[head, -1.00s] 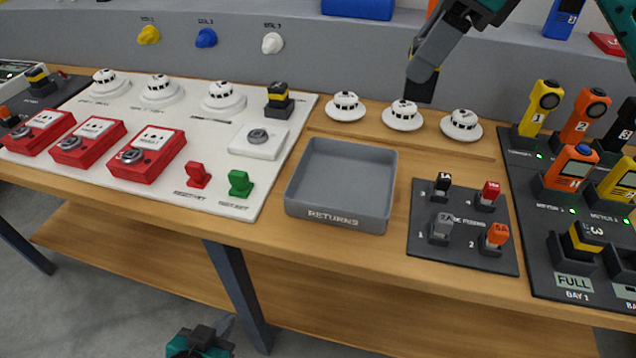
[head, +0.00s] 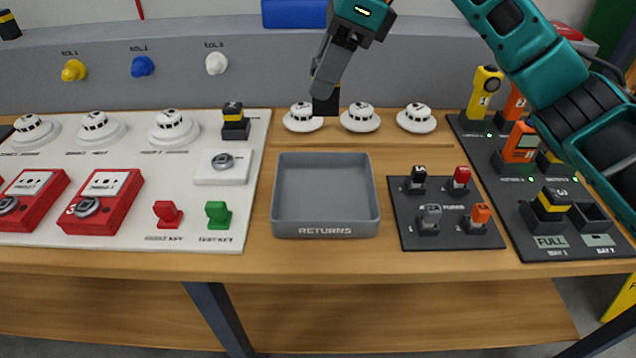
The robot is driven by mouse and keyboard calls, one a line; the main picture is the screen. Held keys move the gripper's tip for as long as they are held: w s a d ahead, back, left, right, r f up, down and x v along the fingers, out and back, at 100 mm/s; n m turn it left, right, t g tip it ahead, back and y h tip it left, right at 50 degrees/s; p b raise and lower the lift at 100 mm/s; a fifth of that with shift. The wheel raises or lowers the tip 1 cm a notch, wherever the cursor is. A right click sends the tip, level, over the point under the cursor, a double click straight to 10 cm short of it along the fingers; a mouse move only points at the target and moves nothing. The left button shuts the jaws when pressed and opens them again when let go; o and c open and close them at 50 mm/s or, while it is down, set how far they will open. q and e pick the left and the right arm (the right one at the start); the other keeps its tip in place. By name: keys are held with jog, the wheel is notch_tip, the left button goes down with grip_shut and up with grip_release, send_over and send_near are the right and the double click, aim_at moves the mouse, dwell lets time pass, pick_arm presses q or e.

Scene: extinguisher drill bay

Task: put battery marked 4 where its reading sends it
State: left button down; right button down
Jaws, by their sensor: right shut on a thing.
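My right gripper (head: 328,84) points down above the back of the table, shut on a dark block (head: 326,101) that looks like a battery. Its marking is hidden, so I cannot tell whether it is battery 4. A yellow-banded battery marked 3 (head: 552,203) stands in bay 1, labelled FULL, on the dark station (head: 512,225) at right. Bay 2 (head: 592,217) beside it is empty. Meters stand behind, including an orange one (head: 520,142); their readings are too small to read. Another yellow-banded battery (head: 234,119) stands on the white panel. My left gripper is out of view.
The grey RETURNS tray (head: 326,231) is empty, in front of the held block. White detectors (head: 360,118) line the back. A fuse board (head: 450,238) lies between tray and station. My right arm covers part of the station. The white panel (head: 120,243) fills the left.

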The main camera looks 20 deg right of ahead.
notch_tip(320, 180, down, 17)
jog(key=shift+r+b, duration=0.1)
jog(key=shift+b, duration=0.35)
jog(key=shift+f, duration=0.35)
jog(key=shift+f, duration=0.2)
jog(key=c, duration=0.6)
grip_release()
jog(key=shift+r, duration=0.15)
